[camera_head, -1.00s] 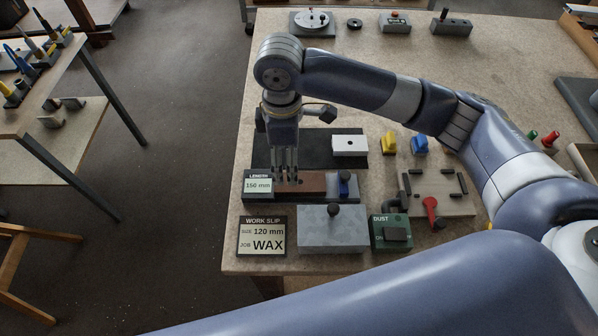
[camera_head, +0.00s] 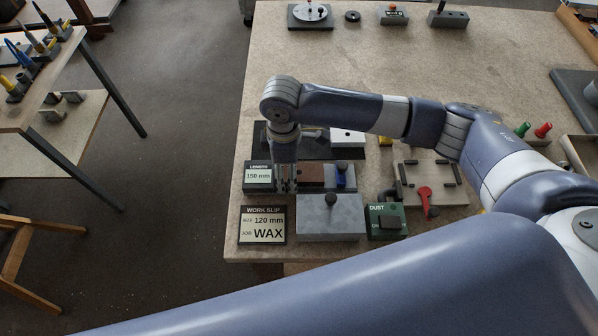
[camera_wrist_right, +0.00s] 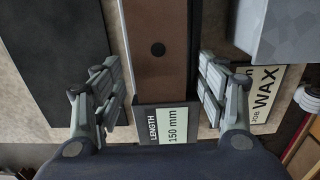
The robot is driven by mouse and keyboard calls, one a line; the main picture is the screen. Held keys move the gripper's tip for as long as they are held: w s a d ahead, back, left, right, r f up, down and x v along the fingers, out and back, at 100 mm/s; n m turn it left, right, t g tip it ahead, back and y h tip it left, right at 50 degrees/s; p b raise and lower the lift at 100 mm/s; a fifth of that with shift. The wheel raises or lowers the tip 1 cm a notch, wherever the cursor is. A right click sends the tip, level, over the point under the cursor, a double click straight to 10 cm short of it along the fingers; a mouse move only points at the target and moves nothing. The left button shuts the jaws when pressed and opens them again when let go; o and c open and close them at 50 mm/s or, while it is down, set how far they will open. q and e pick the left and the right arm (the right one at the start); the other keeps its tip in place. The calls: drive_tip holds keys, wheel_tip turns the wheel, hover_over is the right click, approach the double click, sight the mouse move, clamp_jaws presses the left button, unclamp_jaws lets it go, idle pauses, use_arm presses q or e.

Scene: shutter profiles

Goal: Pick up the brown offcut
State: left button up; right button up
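The brown offcut (camera_head: 311,175) lies in the grey length gauge, between the "150 mm" display (camera_head: 259,175) and a blue clamp piece (camera_head: 341,176). My right gripper (camera_head: 285,187) is down at the offcut's left end, beside the display. In the right wrist view my gripper (camera_wrist_right: 163,92) is open, one finger on each side of the bar, with gaps visible. The head view partly hides the offcut's left end. My left gripper is not in view.
A work slip (camera_head: 262,225) reading "120 mm" and "WAX", a grey block with a dark knob (camera_head: 331,226) and a green dust switch box (camera_head: 387,232) stand in front. A dark mat (camera_wrist_right: 55,65) lies behind. A red-handled fixture (camera_head: 424,196) is at right.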

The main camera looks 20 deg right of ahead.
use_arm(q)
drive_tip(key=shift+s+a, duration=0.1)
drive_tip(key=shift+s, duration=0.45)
use_arm(e)
drive_tip(key=c, duration=1)
drive_tip(key=shift+r, duration=0.1)
